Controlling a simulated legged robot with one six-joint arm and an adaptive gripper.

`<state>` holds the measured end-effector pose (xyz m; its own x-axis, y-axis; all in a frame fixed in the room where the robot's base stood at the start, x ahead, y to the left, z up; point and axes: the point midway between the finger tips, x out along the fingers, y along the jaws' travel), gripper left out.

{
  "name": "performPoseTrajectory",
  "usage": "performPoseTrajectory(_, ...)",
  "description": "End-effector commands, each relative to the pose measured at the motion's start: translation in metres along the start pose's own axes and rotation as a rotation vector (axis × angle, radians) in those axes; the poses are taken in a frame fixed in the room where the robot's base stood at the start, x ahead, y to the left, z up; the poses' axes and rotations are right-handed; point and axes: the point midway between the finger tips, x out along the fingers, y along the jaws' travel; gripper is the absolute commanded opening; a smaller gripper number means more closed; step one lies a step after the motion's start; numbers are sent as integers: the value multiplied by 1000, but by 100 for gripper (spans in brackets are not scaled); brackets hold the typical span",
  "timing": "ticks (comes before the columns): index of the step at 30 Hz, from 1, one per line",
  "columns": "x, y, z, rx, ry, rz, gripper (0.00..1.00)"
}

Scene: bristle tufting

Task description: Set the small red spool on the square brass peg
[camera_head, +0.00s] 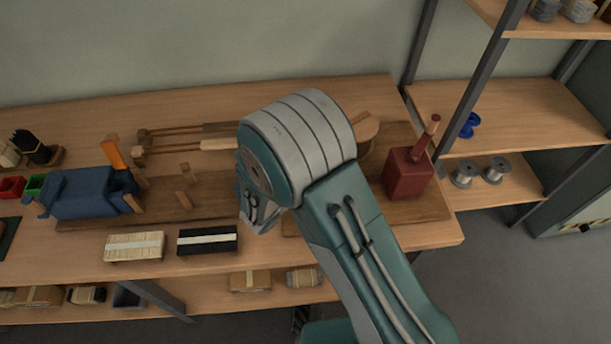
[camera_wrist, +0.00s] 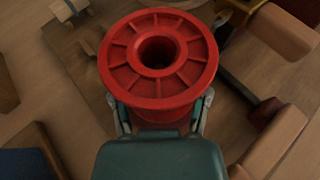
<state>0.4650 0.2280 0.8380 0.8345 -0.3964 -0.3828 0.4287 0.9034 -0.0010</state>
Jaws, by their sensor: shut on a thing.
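The small red spool (camera_wrist: 120,68) fills the middle of the wrist view. Its round, spoked flange and dark centre hole face the camera. My gripper (camera_wrist: 162,118) is shut on the spool, with a finger at each side below the flange. In the head view, part of my gripper (camera_head: 257,212) shows below my teal and grey wrist, above the bench; the spool is hidden there. I cannot make out the square brass peg in either view; my arm and the spool cover part of the bench.
A dark red block with a handle (camera_head: 408,172) stands right of my arm. Left are a blue vise-like tool (camera_head: 88,195), small wooden posts (camera_head: 184,172), a pale bristle bundle (camera_head: 134,246) and a black one (camera_head: 207,240). Shelves (camera_head: 515,105) stand at right.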

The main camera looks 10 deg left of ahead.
Motion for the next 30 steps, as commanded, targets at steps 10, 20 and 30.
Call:
performPoseTrajectory(10,2,0,-4,0,-1,0,8)
performPoseTrajectory(20,2,0,-4,0,0,0,100)
performPoseTrajectory(30,-9,1,-4,0,0,2,100)
